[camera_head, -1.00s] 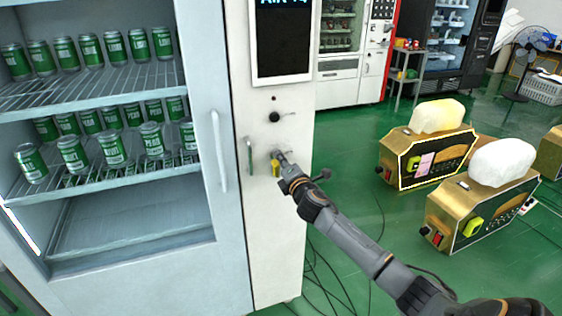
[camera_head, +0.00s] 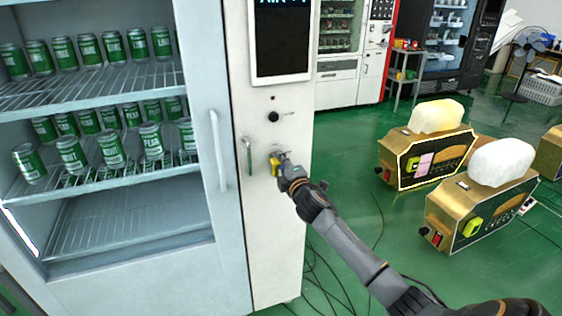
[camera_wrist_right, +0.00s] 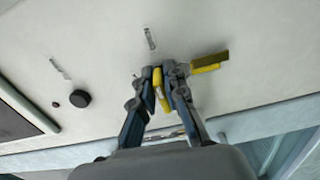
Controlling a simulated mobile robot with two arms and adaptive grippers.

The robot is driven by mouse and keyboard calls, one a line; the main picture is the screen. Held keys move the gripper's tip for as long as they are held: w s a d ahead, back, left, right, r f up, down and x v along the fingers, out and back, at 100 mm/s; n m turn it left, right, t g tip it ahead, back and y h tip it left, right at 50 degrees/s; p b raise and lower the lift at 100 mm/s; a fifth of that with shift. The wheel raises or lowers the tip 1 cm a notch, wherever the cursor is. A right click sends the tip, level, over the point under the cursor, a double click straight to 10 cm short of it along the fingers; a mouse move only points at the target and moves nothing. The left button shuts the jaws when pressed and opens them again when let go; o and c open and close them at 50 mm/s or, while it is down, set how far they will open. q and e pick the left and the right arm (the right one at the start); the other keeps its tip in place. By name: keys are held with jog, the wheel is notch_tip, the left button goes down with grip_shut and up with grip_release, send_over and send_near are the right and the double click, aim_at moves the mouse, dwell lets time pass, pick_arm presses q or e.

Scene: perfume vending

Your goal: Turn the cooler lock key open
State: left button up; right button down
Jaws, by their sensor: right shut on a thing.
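The cooler (camera_head: 130,280) stands at the left in the head view, with a white lock panel (camera_head: 275,215) along its right side. A small yellow key (camera_head: 274,168) shows at the panel, partly hidden by my right gripper (camera_head: 281,163). In the right wrist view, the fingers of my right gripper (camera_wrist_right: 164,80) are closed around a yellow piece of the key (camera_wrist_right: 158,86), close to the panel. A second yellow piece (camera_wrist_right: 210,63) sticks out to the right of the fingers there; I cannot tell how it joins the key. My left gripper is not in view.
A green handle (camera_head: 248,156) is just left of the key, and the white door handle (camera_head: 218,150) farther left. A black knob (camera_head: 273,116) and a screen (camera_head: 281,40) are above. Gold machines (camera_head: 428,157) stand at the right. Cables (camera_head: 315,275) lie on the floor.

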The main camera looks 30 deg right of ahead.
jog(key=c, duration=1.4)
grip_release()
jog(key=shift+c, duration=0.2)
jog(key=v, duration=1.2)
notch_tip(320, 180, down, 20)
jog(key=s+m+g, duration=0.3)
jog(key=g, duration=0.1)
jog(key=s+a+f+m+g+y, duration=0.1)
jog(key=s+f+g, duration=0.1)
jog(key=s+f, duration=0.35)
jog(key=s+a+f+m+g, duration=0.1)
jog(key=s+a+f+m, duration=0.15)
jog(key=f, duration=0.65)
jog(key=s+a+f+m+g+y, duration=0.1)
jog(key=s+f+g, duration=0.1)
jog(key=s+f, duration=0.35)
jog(key=s+a+f+m+g, duration=0.1)
jog(key=s+a+f+g, duration=0.1)
jog(key=s+a+f, duration=0.2)
jog(key=s+a+f+m+g+y, duration=0.1)
jog(key=s+a+f, duration=0.4)
jog(key=s+f, duration=0.5)
jog(key=s+a+f+m+g+y, duration=0.1)
jog(key=s+a+f+m+g, duration=0.2)
jog(key=s, duration=1.6)
notch_tip(320, 180, down, 4)
jog(key=shift+a+f+g, duration=0.1)
jog(key=shift+a+g, duration=0.55)
jog(key=shift+g, duration=0.15)
